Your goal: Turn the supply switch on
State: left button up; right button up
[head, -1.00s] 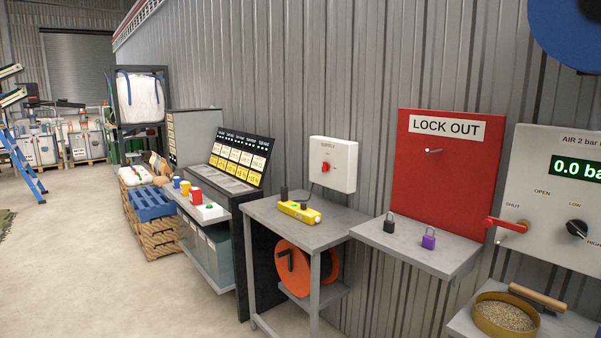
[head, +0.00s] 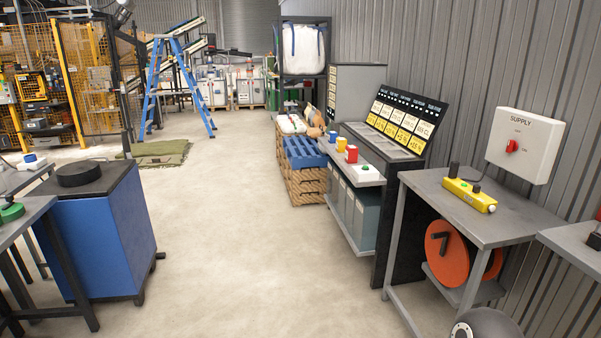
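The supply switch is a white wall box (head: 524,146) labelled SUPPLY, on the corrugated wall at the right of the head view. Its red rotary knob (head: 512,146) sits on the front face; the small position markings are too small to read. The box hangs above a grey metal table (head: 500,218). Neither of my grippers is in view. A rounded dark grey part at the bottom edge, below the table, looks like a piece of my own arm.
A yellow control box (head: 470,195) lies on the grey table, with an orange reel (head: 446,254) beneath. A sloped tag board (head: 408,120) and a shelf with cups stand left of it. A blue cabinet (head: 100,235) stands at left. The floor between (head: 235,250) is clear.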

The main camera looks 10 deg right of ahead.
aim_at(512, 145)
jog(key=u, duration=0.1)
jog(key=i, duration=2.65)
jog(key=z, duration=1.2)
jog(key=i, duration=0.95)
jog(key=z, duration=0.7)
jog(key=k, duration=0.65)
jog(key=z, duration=0.2)
jog(key=i, duration=0.75)
jog(key=u, duration=0.1)
